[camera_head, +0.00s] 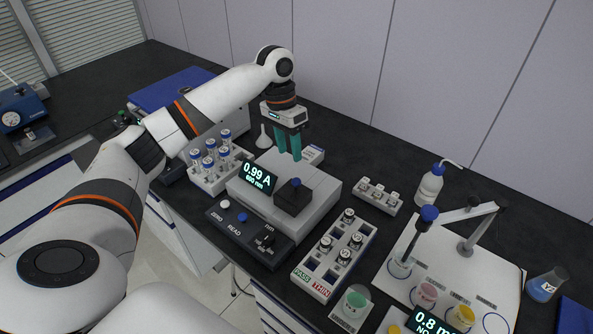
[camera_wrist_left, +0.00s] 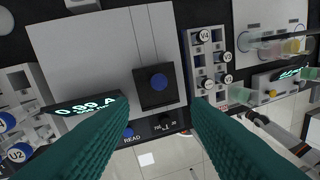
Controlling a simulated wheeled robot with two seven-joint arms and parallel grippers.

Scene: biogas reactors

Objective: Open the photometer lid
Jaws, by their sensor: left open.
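The photometer (camera_head: 323,188) is a pale grey box on the dark bench, its lit display (camera_head: 258,177) reading 0.99 A. Its lid (camera_head: 293,200) is a small black square block with a dark blue knob (camera_head: 295,183) on top; it looks closed. In the left wrist view the lid (camera_wrist_left: 150,97) and blue knob (camera_wrist_left: 159,82) lie just beyond the fingertips, near the middle. My left gripper (camera_head: 290,155) has teal fingers pointing down. It is open and empty above the photometer's back part, apart from the knob. In the wrist view its fingers (camera_wrist_left: 161,108) are spread wide.
A rack of blue-capped vials (camera_head: 205,182) stands left of the photometer. A PASS/THIN rack (camera_head: 318,284) with several vials stands at its right front. A control strip (camera_head: 250,232) with buttons lies before it. A white board with a stand (camera_head: 470,245) and cups is at right.

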